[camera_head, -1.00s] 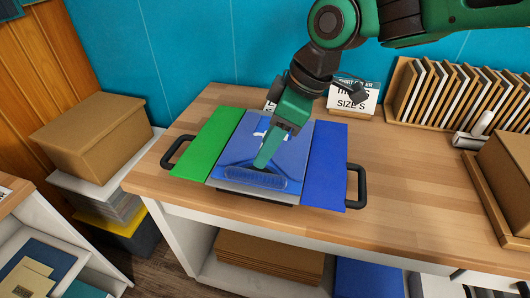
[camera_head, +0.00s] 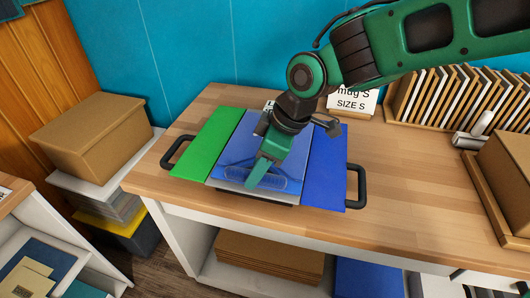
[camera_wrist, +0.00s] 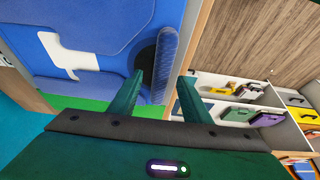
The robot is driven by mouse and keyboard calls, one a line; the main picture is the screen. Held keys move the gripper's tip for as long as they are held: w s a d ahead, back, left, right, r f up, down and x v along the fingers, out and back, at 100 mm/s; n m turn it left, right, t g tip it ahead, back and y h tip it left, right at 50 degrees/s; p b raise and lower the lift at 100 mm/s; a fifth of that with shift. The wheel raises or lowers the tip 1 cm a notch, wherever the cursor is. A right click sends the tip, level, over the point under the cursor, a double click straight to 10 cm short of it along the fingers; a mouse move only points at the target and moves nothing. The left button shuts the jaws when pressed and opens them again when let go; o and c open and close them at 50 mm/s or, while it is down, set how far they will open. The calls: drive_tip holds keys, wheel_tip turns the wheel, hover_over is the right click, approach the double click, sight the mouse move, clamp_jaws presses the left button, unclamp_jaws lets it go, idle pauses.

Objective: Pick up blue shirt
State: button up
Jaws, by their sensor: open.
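The blue shirt (camera_head: 296,160) lies folded flat on the middle of a board on the wooden counter. In the wrist view the shirt (camera_wrist: 100,25) fills the upper left, with a white print and a thick ribbed edge. My gripper (camera_head: 254,180) points down at the shirt's near edge in the head view and hides part of it. In the wrist view my gripper (camera_wrist: 160,78) has its two green fingers apart, with the shirt's ribbed edge showing between and beyond the tips. I cannot tell whether the fingers touch the cloth.
A green panel (camera_head: 207,140) and a blue panel (camera_head: 327,165) flank the shirt, with black handles (camera_head: 357,187) at the sides. A sign (camera_head: 352,103) stands behind. A rack (camera_head: 455,95) and brown box (camera_head: 510,170) are at right.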

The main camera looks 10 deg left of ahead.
drive_tip(key=shift+f, duration=0.25)
idle(0.4)
clamp_jaws()
